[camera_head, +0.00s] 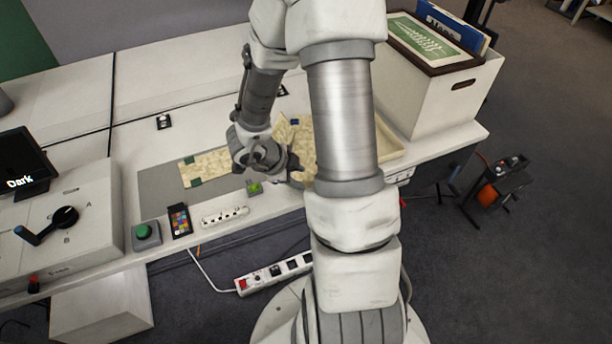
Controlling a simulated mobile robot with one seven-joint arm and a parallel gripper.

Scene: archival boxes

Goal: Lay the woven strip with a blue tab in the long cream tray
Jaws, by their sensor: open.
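A cream woven strip with a blue tab (294,122) shows just right of my gripper, partly hidden by my arm. The long cream tray (394,157) is mostly behind my arm; its right end and rim show. I cannot tell whether the blue-tab strip lies in the tray or beside it. Another woven strip (208,166), with green tabs, lies on the grey mat left of my gripper. My gripper (291,168) is open, low over the table between the two strips. I see nothing held in it, though its fingers are small and partly unclear.
A large cream box (440,95) with framed sheets and blue folders stands at the back right. A green button (146,232), colour card (180,220), white socket strip (224,216) and small green item (254,188) sit near the front edge. A control box with levers (70,225) is at left.

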